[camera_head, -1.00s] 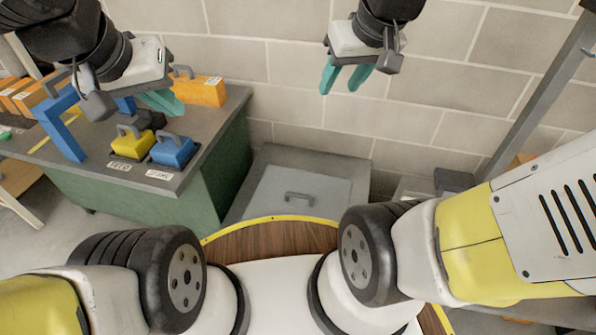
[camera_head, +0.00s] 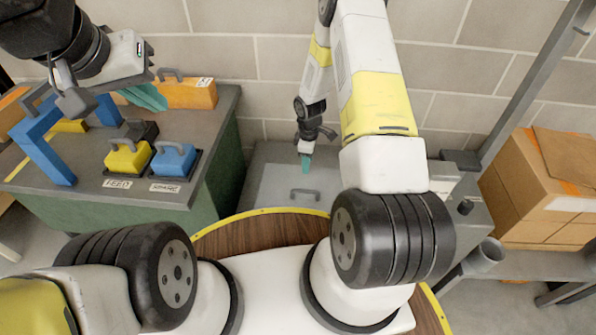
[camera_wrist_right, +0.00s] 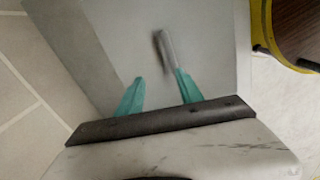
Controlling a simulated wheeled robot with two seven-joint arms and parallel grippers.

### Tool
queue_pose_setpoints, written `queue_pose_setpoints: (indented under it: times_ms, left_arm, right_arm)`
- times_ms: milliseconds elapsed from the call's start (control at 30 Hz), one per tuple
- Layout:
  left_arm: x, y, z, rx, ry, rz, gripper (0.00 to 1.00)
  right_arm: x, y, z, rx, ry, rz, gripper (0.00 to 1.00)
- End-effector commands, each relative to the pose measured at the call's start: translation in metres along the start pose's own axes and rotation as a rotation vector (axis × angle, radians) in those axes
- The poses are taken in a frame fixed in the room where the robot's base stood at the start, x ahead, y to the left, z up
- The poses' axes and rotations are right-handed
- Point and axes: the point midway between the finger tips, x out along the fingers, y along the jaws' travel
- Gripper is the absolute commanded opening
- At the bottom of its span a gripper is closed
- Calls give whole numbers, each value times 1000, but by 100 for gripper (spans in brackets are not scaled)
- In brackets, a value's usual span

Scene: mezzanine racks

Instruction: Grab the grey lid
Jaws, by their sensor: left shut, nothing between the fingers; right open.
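The grey lid (camera_head: 268,186) is a flat panel with a bar handle (camera_head: 304,194), low between the green-sided bench and my right arm in the head view. In the right wrist view the lid (camera_wrist_right: 100,45) fills much of the picture, with its handle (camera_wrist_right: 163,50) near the right fingertip. My right gripper (camera_head: 306,162) is open, pointing down just above and behind the handle; I cannot tell whether it touches. In the right wrist view its teal fingers (camera_wrist_right: 158,88) are apart with nothing between them. My left gripper (camera_head: 152,97) is shut and empty above the bench.
The bench (camera_head: 200,120) at left holds a yellow block (camera_head: 128,157), a blue block (camera_head: 173,160), an orange block (camera_head: 188,94) and a blue frame (camera_head: 45,145). A block wall stands behind. Cardboard boxes (camera_head: 540,190) sit on a rack at right beside a slanted post (camera_head: 530,80).

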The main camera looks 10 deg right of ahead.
Motion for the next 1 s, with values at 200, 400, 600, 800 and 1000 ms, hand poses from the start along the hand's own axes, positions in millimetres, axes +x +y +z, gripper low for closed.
queue_pose_setpoints:
  times_ms: [200,400,600,800,1000]
  left_arm:
    - [0,0,0,0,0,0,0]
    - [0,0,0,0,0,0,0]
    - [0,0,0,0,0,0,0]
    - [0,0,0,0,0,0,0]
    - [0,0,0,0,0,0,0]
  right_arm:
    - [62,-20,3,-101,-8,-44,43]
    - [86,-24,4,-115,-9,-50,43]
    - [110,-26,2,-114,-9,-50,43]
    - [139,-27,1,-113,-9,-50,43]
    - [146,-26,1,-113,-8,-48,43]
